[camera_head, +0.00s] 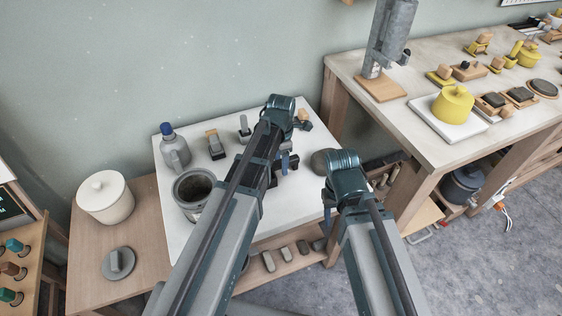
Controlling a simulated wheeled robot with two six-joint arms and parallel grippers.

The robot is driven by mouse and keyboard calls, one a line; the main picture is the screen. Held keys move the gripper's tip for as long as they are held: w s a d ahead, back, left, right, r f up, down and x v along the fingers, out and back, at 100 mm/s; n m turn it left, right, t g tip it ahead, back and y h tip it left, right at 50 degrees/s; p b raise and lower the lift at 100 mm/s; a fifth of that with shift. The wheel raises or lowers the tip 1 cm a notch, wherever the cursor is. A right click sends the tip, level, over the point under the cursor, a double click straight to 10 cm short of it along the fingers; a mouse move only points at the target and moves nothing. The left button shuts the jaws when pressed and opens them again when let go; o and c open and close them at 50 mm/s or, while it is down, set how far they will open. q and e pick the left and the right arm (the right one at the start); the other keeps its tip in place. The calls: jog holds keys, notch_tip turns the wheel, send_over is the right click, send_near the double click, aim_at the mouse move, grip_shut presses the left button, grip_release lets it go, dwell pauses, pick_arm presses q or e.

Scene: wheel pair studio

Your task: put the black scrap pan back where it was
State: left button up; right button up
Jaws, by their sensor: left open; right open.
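I cannot pick out the black scrap pan for certain. A dark round pot with a lid (463,185) sits on the low shelf under the right bench. A grey pot with a dark inside (193,189) stands open on the white table. My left gripper (284,165) is open over the back right part of the white table, mostly hidden by its own arm. My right gripper (328,203) is open by the table's right edge, partly hidden by its wrist. A dark rounded thing (322,161) lies just left of the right wrist. Neither gripper visibly holds anything.
The white table (224,174) also bears a grey bottle with a blue cap (174,148) and small tools. A cream lidded pot (106,197) and a grey lid (118,263) are on the left wooden table. The right bench (420,138) holds a yellow pot (453,104).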

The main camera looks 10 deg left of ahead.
pick_arm(q)
jog(key=shift+r, duration=0.15)
notch_tip(320, 180, up, 12)
jog(key=p, duration=1.2)
jog(key=s+d+m, duration=0.3)
jog(key=s+m, duration=0.5)
jog(key=m, duration=0.6)
jog(key=s+d+m+y, duration=0.1)
jog(key=s+d+m, duration=0.3)
jog(key=s+m, duration=0.4)
jog(key=m, duration=0.6)
jog(key=shift+s+m, duration=0.3)
jog(key=shift+s, duration=0.05)
jog(key=shift+a+r, duration=0.1)
